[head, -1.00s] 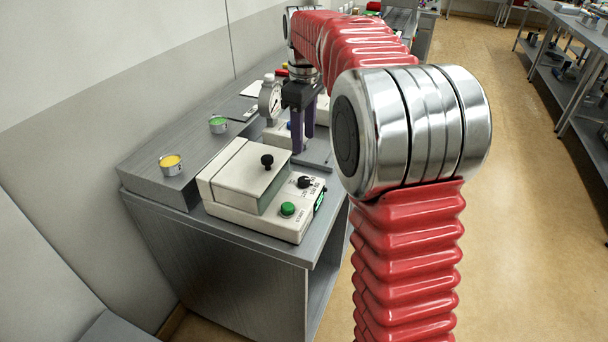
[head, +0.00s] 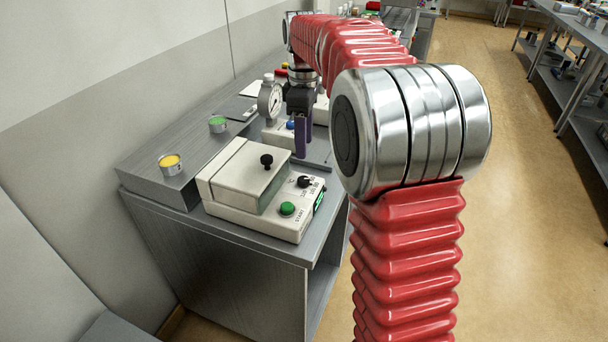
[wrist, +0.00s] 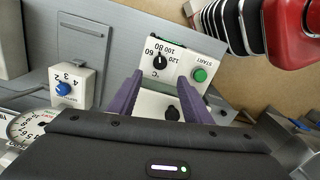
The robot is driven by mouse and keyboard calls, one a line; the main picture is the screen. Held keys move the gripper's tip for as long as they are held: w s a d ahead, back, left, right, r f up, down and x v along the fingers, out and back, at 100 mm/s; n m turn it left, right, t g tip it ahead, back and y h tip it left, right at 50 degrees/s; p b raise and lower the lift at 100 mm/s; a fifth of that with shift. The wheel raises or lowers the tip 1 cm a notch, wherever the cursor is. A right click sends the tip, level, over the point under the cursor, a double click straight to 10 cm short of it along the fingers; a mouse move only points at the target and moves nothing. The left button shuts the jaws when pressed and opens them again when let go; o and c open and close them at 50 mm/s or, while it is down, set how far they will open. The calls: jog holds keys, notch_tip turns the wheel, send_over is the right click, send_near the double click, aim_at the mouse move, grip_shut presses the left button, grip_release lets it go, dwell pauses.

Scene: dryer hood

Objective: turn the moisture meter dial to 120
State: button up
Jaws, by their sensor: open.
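The moisture meter (head: 247,222) is a cream box with a lid at the left front of the bench. Its black dial (head: 304,181) is on the right part of its top, behind the green START button (head: 287,208). In the wrist view, the dial (wrist: 160,61) shows with 60, 80, 100 and 120 marked around it; its exact setting is too small to tell. My gripper (wrist: 160,78) is open and empty, its purple fingers apart on either side of the dial's line of view. In the head view, my gripper (head: 301,156) hangs behind the meter, apart from the dial.
The lid's black knob (head: 266,160) stands up left of the dial. Behind are a round gauge (head: 270,99) and a box with a blue knob (wrist: 63,88).

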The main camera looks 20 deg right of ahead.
aim_at(304, 179)
notch_tip(304, 179, down, 11)
jog(key=shift+f, duration=0.2)
dwell(0.3)
jog(key=shift+c, duration=0.3)
jog(key=c, duration=1)
